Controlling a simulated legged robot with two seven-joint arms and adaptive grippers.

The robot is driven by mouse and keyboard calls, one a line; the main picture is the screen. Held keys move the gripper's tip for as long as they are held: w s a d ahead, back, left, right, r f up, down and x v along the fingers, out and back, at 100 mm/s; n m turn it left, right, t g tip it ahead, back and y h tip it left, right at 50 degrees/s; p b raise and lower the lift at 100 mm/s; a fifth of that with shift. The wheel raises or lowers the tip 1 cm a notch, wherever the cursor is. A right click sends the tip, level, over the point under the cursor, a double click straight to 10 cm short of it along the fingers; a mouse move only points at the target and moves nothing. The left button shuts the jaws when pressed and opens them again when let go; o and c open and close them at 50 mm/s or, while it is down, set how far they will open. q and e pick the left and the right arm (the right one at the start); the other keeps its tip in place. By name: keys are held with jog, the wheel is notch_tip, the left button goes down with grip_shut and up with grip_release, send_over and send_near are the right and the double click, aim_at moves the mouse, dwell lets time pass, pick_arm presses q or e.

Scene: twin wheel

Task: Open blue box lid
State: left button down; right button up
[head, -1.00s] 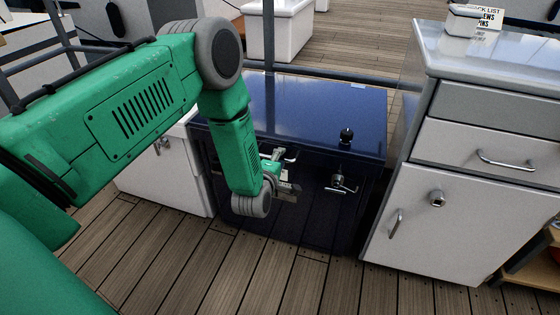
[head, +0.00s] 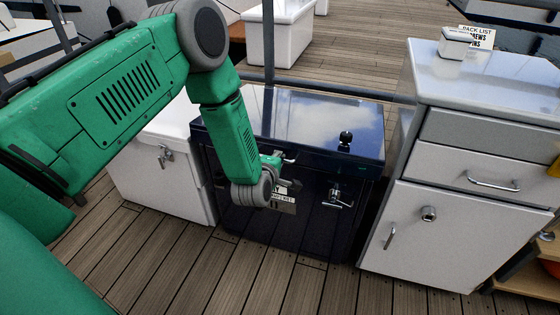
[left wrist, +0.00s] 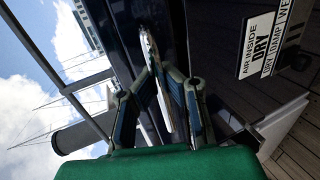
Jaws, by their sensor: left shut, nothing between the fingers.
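The blue box (head: 300,215) stands on the deck with its glossy dark blue lid (head: 315,115) lying closed. A metal latch (head: 337,197) is on the front at the right, with a black knob (head: 346,138) near the lid's front edge. Another metal fitting (head: 289,158) sits at the front left, partly hidden by my arm. My left gripper (head: 292,184) is shut and empty in front of the box, just below that fitting. In the left wrist view its fingers (left wrist: 160,85) lie close to the dark box; contact is unclear. My right gripper is not in view.
A white cabinet (head: 450,225) stands close on the right and a white box (head: 160,165) on the left. A rail (head: 330,89) runs behind the blue box. A white label (head: 284,205) is on its front. The deck (head: 200,280) in front is clear.

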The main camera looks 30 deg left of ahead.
pick_arm(q)
jog(key=w+r+p, duration=0.2)
jog(key=r+p, duration=0.3)
jog(key=r, duration=0.4)
jog(key=w+a+r+g+p, duration=0.1)
jog(key=w+r+p, duration=0.2)
jog(key=r+p, duration=0.3)
jog(key=shift+r, duration=1.85)
jog(key=shift+a, duration=0.1)
jog(key=c, duration=1.6)
grip_release()
jog(key=shift+s+r, duration=0.1)
